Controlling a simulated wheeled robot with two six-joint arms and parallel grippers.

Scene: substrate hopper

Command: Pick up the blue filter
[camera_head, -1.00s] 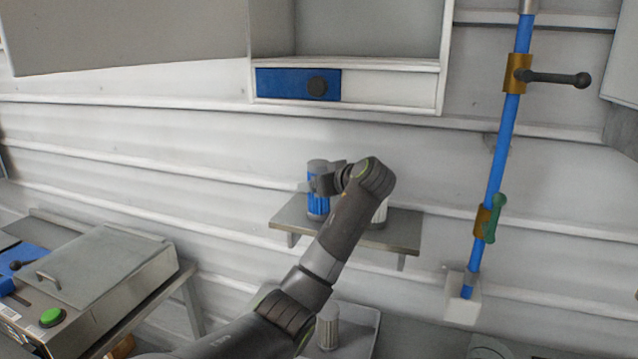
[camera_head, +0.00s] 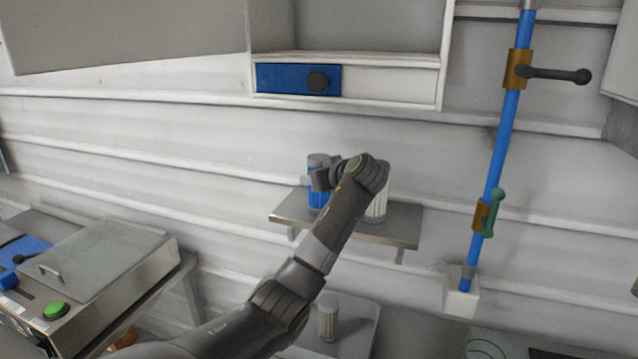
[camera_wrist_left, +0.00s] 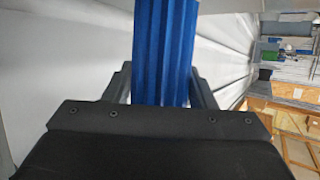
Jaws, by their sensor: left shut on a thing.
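The blue filter (camera_head: 317,197) is a ribbed blue cylinder with a grey cap. It stands upright at the left end of a small metal wall shelf (camera_head: 395,224). My left gripper (camera_head: 318,181) is at the filter, shut on it, and partly hides its upper body. In the left wrist view the blue ribbed filter (camera_wrist_left: 166,50) is between the two dark fingers. I cannot tell whether its bottom touches the shelf. My right gripper is not in view.
A white ribbed filter (camera_head: 378,206) stands on the shelf, partly behind my left wrist. A grey-capped filter (camera_head: 328,318) stands in a tray below. A cabinet with a blue panel (camera_head: 298,79) hangs above. A blue pipe (camera_head: 503,150) with valve handles runs at the right.

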